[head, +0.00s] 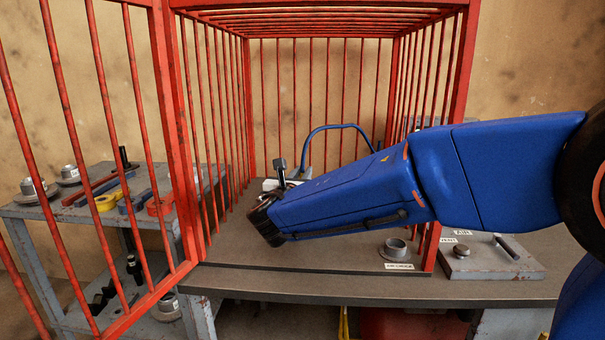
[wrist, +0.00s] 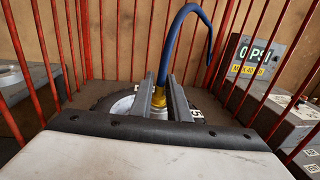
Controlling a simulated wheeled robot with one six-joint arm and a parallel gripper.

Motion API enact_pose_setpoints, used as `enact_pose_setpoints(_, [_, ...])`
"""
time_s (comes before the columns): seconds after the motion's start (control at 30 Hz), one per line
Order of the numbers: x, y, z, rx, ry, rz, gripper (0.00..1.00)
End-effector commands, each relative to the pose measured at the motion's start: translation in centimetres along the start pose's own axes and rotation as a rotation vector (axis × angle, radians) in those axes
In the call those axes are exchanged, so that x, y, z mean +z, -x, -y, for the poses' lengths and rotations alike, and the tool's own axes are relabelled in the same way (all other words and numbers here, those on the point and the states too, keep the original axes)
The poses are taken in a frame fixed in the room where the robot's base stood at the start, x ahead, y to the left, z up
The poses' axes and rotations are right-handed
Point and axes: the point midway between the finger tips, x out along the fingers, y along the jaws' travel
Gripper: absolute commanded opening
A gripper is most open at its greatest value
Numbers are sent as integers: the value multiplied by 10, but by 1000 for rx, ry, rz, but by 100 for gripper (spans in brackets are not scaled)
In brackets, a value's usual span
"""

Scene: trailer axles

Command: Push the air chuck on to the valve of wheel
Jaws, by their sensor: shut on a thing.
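In the wrist view my gripper (wrist: 163,92) is shut on the brass air chuck (wrist: 159,97), whose blue hose (wrist: 176,22) rises and arcs to the right. The wheel (wrist: 119,105), with a dark tyre, light rim and white lettering, lies behind and under the fingers. The valve is hidden, so I cannot tell whether the chuck touches it. In the head view my blue arm reaches into the red cage and hides the chuck and most of the wheel; the hose (head: 334,127) shows above the arm.
The red cage (head: 248,110) surrounds the work area, its barred door (head: 163,130) open at the left. A display (wrist: 254,56) reads 0 PSI. A labelled ring holder (head: 395,249) and a control box (head: 490,266) with a knob and lever stand at right. A cluttered cart (head: 32,212) stands left.

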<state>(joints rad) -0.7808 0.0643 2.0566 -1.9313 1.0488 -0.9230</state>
Motion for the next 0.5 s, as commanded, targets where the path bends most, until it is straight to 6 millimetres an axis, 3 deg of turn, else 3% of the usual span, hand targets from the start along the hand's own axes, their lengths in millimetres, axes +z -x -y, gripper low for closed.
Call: enact_pose_setpoints(0.5, [-9,0,0,0,0,1,0])
